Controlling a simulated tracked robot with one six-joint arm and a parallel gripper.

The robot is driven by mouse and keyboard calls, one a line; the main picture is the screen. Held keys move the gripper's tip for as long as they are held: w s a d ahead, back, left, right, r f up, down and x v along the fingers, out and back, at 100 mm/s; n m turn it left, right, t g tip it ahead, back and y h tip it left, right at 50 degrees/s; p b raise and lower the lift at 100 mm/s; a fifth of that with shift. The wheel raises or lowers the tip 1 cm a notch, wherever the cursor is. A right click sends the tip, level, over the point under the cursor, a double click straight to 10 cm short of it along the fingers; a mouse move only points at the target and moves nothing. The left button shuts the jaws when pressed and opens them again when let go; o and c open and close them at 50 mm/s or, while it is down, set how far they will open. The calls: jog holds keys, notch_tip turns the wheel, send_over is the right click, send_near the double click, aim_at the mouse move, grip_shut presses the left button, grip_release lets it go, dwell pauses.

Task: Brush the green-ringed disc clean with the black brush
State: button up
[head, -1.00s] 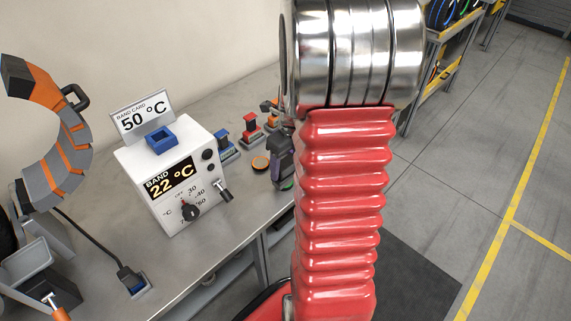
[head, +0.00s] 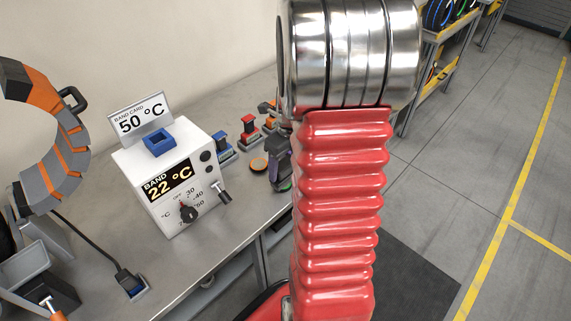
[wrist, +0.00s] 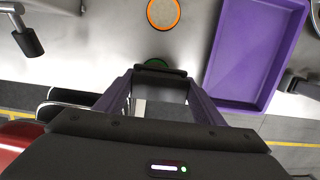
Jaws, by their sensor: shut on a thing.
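The green-ringed disc (wrist: 155,62) lies on the grey bench, mostly hidden behind my gripper in the wrist view. In the head view only a sliver of its green edge (head: 285,186) shows below my gripper (head: 278,168). My gripper (wrist: 160,80) has purple fingers shut on a dark bar, which looks like the black brush (wrist: 160,72). The brush is over or right beside the disc's near edge. I cannot tell whether it touches. The disc's face is too hidden to judge for dirt.
An orange-ringed disc (wrist: 163,13) lies beyond the green one. A purple tray (wrist: 248,105) is at the right. The white heater box (head: 172,178) reads 22 °C, with a 50 °C card (head: 140,117) above it. Red and blue stands (head: 249,130) are behind.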

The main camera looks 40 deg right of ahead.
jog(key=shift+a, duration=0.2)
jog(key=shift+a, duration=0.25)
jog(key=shift+a, duration=0.5)
dwell(0.7)
jog(key=shift+a, duration=0.3)
jog(key=shift+d, duration=0.1)
jog(key=shift+d, duration=0.35)
jog(key=shift+d, duration=0.55)
dwell(0.7)
jog(key=shift+d, duration=0.25)
